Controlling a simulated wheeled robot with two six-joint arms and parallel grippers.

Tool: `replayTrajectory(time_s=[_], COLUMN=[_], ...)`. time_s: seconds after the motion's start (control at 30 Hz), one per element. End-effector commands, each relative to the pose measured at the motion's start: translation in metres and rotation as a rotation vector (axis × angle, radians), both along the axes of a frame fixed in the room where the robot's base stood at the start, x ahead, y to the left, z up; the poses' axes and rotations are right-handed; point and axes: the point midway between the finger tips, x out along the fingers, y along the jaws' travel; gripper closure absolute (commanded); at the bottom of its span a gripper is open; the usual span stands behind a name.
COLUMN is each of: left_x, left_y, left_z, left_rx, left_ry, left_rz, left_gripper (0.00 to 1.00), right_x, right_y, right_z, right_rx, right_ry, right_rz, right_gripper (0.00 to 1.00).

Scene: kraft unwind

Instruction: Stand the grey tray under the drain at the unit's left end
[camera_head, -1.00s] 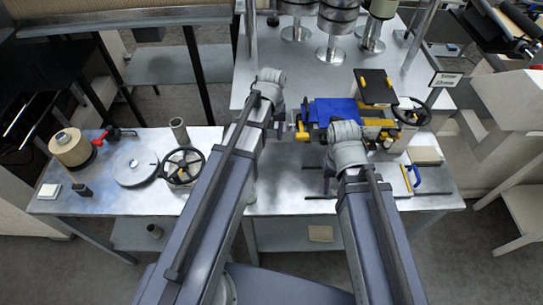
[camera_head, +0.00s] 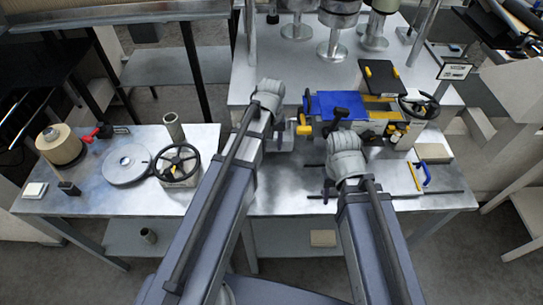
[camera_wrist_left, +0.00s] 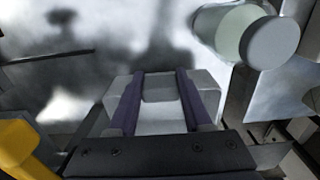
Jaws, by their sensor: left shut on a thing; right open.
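The grey tray (camera_head: 285,143) is a small shallow piece, partly hidden behind my left wrist. In the left wrist view the tray (camera_wrist_left: 206,88) sits between the two dark fingers of my left gripper (camera_wrist_left: 162,90), which is shut on it. The blue and yellow unit (camera_head: 325,104) stands on the bench to the right. A yellow fitting (camera_head: 303,126) at its left end is just right of the tray and shows at the lower left of the wrist view (camera_wrist_left: 20,145). My right gripper (camera_head: 340,117) is open in front of the unit's blue part, its fingers partly hidden.
A black handwheel (camera_head: 178,163), an upright grey tube (camera_head: 174,127), a flat disc (camera_head: 127,164) and a kraft roll (camera_head: 60,145) stand on the left bench. A pale cylinder (camera_wrist_left: 245,36) is near the tray in the wrist view. Rods lie along the right bench front.

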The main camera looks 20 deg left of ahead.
Motion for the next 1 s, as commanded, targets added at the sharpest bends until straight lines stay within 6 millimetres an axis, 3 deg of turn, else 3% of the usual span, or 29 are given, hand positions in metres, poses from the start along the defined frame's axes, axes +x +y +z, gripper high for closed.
replayTrajectory(time_s=[0.17, 0.5, 0.93, 0.97, 1.0], left_x=[0.0, 0.0, 0.0, 0.0, 0.0], left_y=[0.0, 0.0, 0.0, 0.0, 0.0], left_z=[-0.003, -0.039, -0.042, -0.04, -0.039], left_rx=[0.0, 0.0, 0.0, 0.0, 0.0], left_ry=[0.0, 0.0, 0.0, 0.0, 0.0], left_rz=[0.0, 0.0, 0.0, 0.0, 0.0], left_gripper=[1.0, 1.0, 1.0, 0.47, 0.43], right_x=[0.0, 0.0, 0.0, 0.0, 0.0], right_y=[0.0, 0.0, 0.0, 0.0, 0.0], right_z=[-0.003, -0.039, -0.041, -0.04, -0.039], right_rx=[0.0, 0.0, 0.0, 0.0, 0.0], right_ry=[0.0, 0.0, 0.0, 0.0, 0.0], right_rz=[0.0, 0.0, 0.0, 0.0, 0.0], right_gripper=[0.5, 0.5, 0.5, 0.5, 0.5])
